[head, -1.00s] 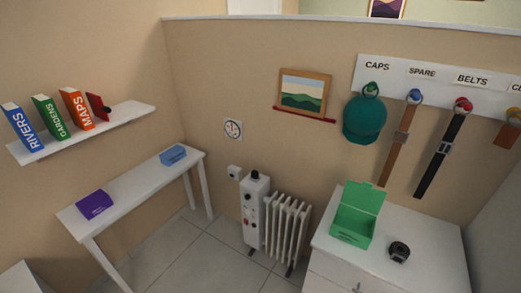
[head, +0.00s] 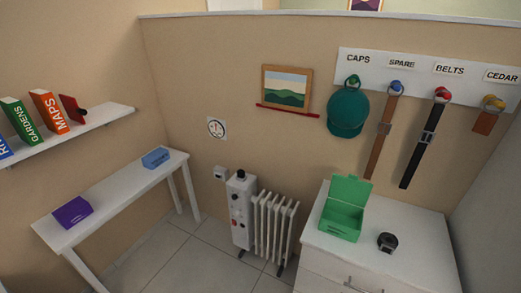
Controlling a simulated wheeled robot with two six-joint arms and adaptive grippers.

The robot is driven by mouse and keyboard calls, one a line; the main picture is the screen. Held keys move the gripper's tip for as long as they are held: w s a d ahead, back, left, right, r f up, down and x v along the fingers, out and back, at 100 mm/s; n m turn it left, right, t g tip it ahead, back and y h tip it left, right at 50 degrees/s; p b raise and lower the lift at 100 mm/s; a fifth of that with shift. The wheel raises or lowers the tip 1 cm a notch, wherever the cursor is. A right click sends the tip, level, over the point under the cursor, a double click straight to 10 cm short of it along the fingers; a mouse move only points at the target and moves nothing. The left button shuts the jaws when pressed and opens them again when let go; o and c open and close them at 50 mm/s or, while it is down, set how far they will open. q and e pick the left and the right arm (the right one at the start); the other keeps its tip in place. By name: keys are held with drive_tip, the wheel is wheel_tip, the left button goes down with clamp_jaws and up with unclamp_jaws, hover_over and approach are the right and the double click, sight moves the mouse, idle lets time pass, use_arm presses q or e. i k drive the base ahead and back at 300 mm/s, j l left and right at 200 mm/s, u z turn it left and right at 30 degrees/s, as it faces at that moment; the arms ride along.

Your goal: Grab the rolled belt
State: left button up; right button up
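The rolled belt (head: 387,242) is a small dark coil on top of the white drawer cabinet (head: 415,255) at the lower right. It lies just right of the open green box (head: 341,222), apart from it. Neither of my grippers shows in the head view.
A brown belt (head: 379,148) and a black belt (head: 422,155) hang from the labelled hook board (head: 420,75), beside a teal cap (head: 348,112). A white radiator (head: 270,225) stands left of the cabinet. A narrow table (head: 115,200) holds a purple box (head: 73,212) and a blue box (head: 156,158).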

sight(387, 243)
drive_tip(key=z, duration=1.45)
drive_tip(key=j+u, duration=0.15)
drive_tip(key=j, duration=0.7)
drive_tip(key=i, duration=0.05)
